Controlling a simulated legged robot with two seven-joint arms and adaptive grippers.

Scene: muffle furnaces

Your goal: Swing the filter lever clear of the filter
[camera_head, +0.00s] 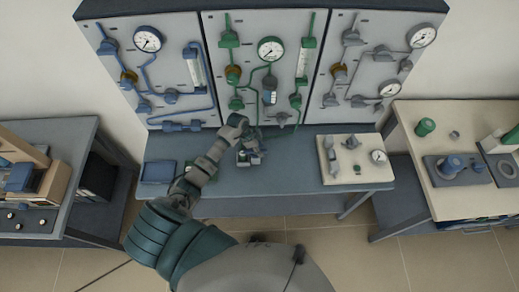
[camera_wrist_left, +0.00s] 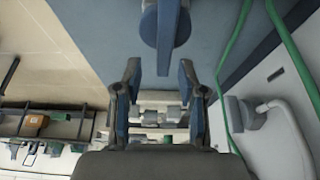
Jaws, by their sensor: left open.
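My left gripper (camera_head: 249,156) is at the foot of the middle, green-piped panel, above the back of the blue-grey bench. In the left wrist view its two fingers (camera_wrist_left: 158,75) stand apart with nothing between them. A small blue and white cylinder (camera_head: 269,97), possibly the filter, hangs on the middle panel, up and right of the gripper. My right gripper is not in view.
Gauges, valves and pipes cover the blue-piped panel (camera_head: 155,70), the green-piped panel and the grey-piped panel (camera_head: 370,60). A cream plate (camera_head: 340,172) with fittings lies on the bench's right end. Green hoses (camera_wrist_left: 290,50) run close beside the gripper.

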